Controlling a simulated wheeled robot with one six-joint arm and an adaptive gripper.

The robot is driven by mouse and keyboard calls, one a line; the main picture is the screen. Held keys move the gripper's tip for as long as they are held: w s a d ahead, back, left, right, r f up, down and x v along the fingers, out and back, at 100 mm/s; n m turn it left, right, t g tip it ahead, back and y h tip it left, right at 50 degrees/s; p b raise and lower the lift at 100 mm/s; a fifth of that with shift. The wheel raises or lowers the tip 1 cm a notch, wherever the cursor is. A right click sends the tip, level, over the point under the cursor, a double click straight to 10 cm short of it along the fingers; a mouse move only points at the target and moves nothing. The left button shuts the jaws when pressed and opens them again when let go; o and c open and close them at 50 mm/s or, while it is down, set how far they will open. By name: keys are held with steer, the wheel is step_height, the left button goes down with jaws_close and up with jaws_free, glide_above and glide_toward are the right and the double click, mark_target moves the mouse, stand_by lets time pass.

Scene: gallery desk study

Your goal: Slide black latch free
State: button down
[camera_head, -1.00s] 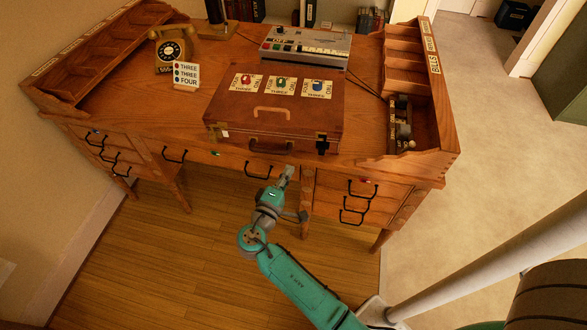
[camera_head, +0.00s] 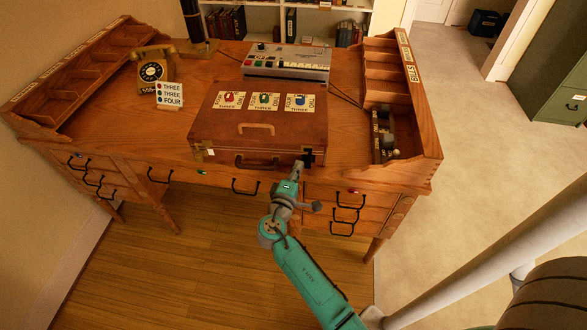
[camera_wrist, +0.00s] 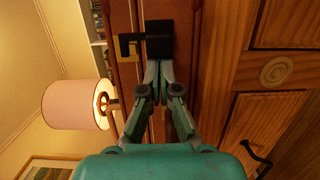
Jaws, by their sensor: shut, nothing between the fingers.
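The brown briefcase (camera_head: 262,120) lies closed on the wooden desk, with its front toward me. The black latch (camera_head: 308,158) sits at the right end of the briefcase's front face. In the wrist view the black latch (camera_wrist: 158,38) shows beside a brass piece (camera_wrist: 130,46). My gripper (camera_head: 298,168) is shut and empty, with its fingertips close to the latch. In the wrist view the gripper's fingertips (camera_wrist: 158,68) lie right at the latch's edge; I cannot tell whether they touch it. A second, brass-coloured clasp (camera_head: 210,152) is at the front left of the briefcase.
Three coloured knobs on cards (camera_head: 264,99) sit on the briefcase lid. A telephone (camera_head: 153,70), a number sign (camera_head: 170,95) and a grey machine (camera_head: 287,62) stand on the desk. Drawers with black handles (camera_head: 246,186) lie below the desk edge.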

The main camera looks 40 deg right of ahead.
steer(key=shift+s+d, duration=0.95)
steer(key=shift+s, duration=0.1)
